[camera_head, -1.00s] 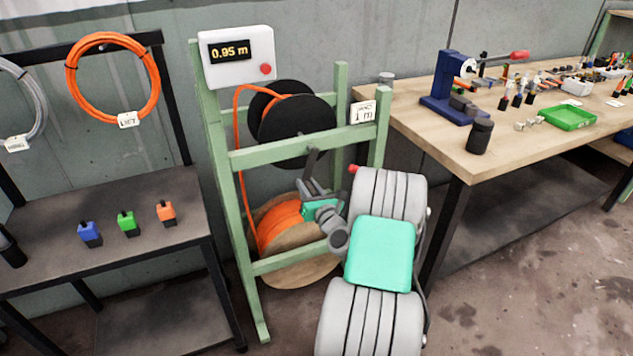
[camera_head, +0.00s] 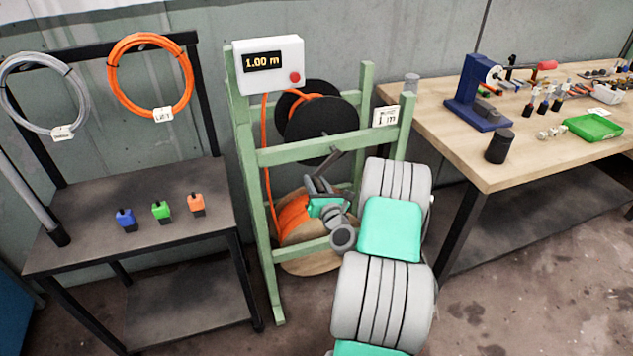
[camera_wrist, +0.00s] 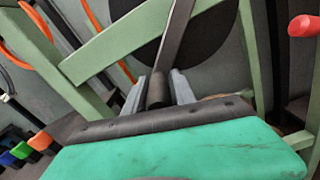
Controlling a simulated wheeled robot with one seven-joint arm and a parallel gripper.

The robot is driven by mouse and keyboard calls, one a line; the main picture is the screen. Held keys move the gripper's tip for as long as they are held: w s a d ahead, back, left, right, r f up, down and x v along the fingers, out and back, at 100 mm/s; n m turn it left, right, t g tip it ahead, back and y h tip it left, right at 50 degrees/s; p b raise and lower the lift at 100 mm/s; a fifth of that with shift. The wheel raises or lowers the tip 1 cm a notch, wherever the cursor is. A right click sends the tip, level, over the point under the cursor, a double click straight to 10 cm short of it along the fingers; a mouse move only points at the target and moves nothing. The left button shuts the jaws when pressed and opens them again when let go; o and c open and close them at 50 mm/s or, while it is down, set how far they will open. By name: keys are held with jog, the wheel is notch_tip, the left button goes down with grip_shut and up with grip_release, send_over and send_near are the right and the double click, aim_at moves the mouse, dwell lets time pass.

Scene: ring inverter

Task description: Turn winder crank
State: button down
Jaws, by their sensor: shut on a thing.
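The winder is a green frame (camera_head: 330,145) with a black reel (camera_head: 325,118), orange cable and a white meter box (camera_head: 268,64) reading 1.00 m. The dark crank arm (camera_head: 332,160) slopes down and left from below the reel in the head view. In the wrist view the crank arm (camera_wrist: 177,42) comes down to a dark cylindrical handle (camera_wrist: 157,90). My gripper (camera_wrist: 158,88) has its grey fingers on both sides of this handle and is shut on it. In the head view my gripper (camera_head: 318,186) is in front of the supply spool, partly hidden.
A wooden spool of orange cable (camera_head: 294,220) stands low in the frame. A red knob (camera_wrist: 303,26) is at the right in the wrist view. A shelf (camera_head: 150,235) with coloured blocks stands left. A workbench (camera_head: 480,165) with tools stands right. A card (camera_head: 385,117) reads 1 m.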

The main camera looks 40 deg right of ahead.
aim_at(323, 192)
jog(key=shift+w+d+r, duration=0.15)
jog(key=shift+d+r, duration=0.1)
jog(key=shift+r, duration=0.45)
jog(key=c, duration=1.2)
grip_release()
jog(key=shift+s+a+f, duration=0.1)
jog(key=shift+s+f, duration=0.1)
jog(key=shift+f, duration=0.1)
jog(key=shift+s+f, duration=0.1)
jog(key=shift+s, duration=0.25)
jog(key=b+v, duration=0.1)
jog(key=v, duration=0.6)
